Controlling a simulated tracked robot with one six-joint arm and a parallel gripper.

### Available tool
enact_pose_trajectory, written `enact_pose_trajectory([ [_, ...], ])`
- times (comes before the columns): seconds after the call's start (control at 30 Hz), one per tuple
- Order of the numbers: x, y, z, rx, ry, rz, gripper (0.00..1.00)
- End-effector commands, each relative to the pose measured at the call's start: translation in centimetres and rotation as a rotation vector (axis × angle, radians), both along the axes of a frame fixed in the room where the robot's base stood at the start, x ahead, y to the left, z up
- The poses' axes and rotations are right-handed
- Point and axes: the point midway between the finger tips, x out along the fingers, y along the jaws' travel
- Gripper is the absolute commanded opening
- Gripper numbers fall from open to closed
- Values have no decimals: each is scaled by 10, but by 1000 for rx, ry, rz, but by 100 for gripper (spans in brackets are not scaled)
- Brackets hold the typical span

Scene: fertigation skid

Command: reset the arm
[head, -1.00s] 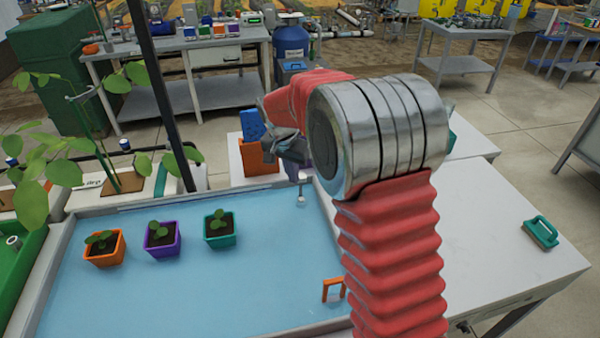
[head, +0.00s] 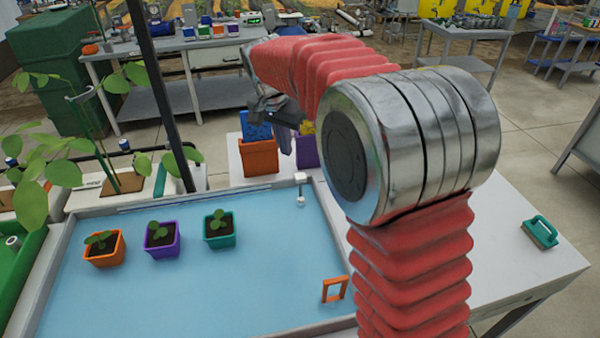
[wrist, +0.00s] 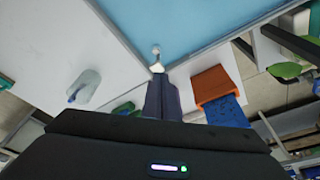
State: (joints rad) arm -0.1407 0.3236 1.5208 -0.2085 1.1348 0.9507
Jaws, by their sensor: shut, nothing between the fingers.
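My gripper (head: 285,135) hangs at the end of my raised red arm, above the back edge of the blue tray (head: 270,285) in the head view. The wrist view shows its dark fingers (wrist: 162,97) together, with nothing between them. A small white fitting (head: 300,190) stands at the tray's back right corner, and it also shows just past the fingertips in the wrist view (wrist: 156,60); I cannot tell the gap between them. The orange bin (head: 259,158) with blue contents is beside the gripper, and it shows to the right of the fingers in the wrist view (wrist: 212,84).
Orange (head: 104,248), purple (head: 162,239) and teal (head: 220,229) seedling pots stand in the tray. An orange frame (head: 334,289) stands near its right edge. A purple bin (head: 307,148) is behind the gripper. A teal-handled brush (head: 540,232) lies on the right tabletop, with clear space around it.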

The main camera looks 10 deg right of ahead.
Motion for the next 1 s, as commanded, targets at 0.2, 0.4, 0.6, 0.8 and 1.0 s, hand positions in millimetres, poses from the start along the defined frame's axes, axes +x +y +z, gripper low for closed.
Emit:
enact_pose_trajectory([
  [0.2, 0, 0, 0, 0, 0, 0, 0],
  [0.4, 0, 0, 0, -4, 2, 21, 0],
  [0.6, 1, 2, -5, -16, 13, 128, 0],
  [0.8, -21, 5, -31, -22, 73, 279, 0],
  [1.0, -55, 4, -35, -19, 97, 414, 0],
])
